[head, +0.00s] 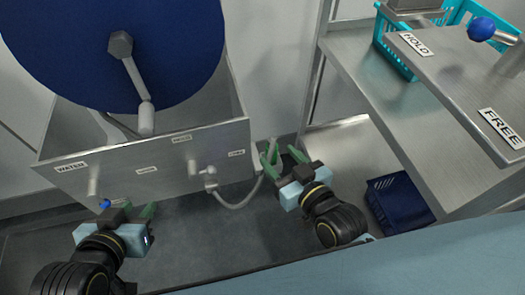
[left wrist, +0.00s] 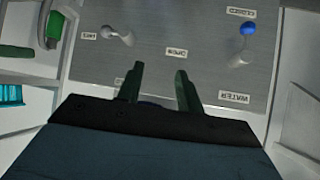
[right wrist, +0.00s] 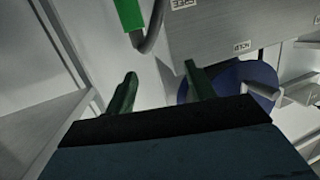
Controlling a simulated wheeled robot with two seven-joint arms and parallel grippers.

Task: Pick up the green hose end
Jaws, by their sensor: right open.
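The green hose end (right wrist: 129,14) shows at the top of the right wrist view, with its grey hose (right wrist: 153,35) bending up beside it. A bright green piece that looks like the same hose end (left wrist: 55,25) is at the upper left of the left wrist view. My right gripper (head: 283,154) is open beside the hose in the head view; its fingertips (right wrist: 158,82) stand apart with nothing between them, short of the hose end. In the head view the fingers partly crowd the hose's upper end. My left gripper (head: 138,212) is open and empty in front of the sink panel.
The metal panel (head: 150,165) carries labels, a blue-tipped lever and a valve (head: 210,178) from which the hose loops. A large blue disc (head: 60,50) is above it. Steel shelving (head: 360,65) with a teal basket (head: 395,55) stands right. A navy crate (head: 398,203) sits low.

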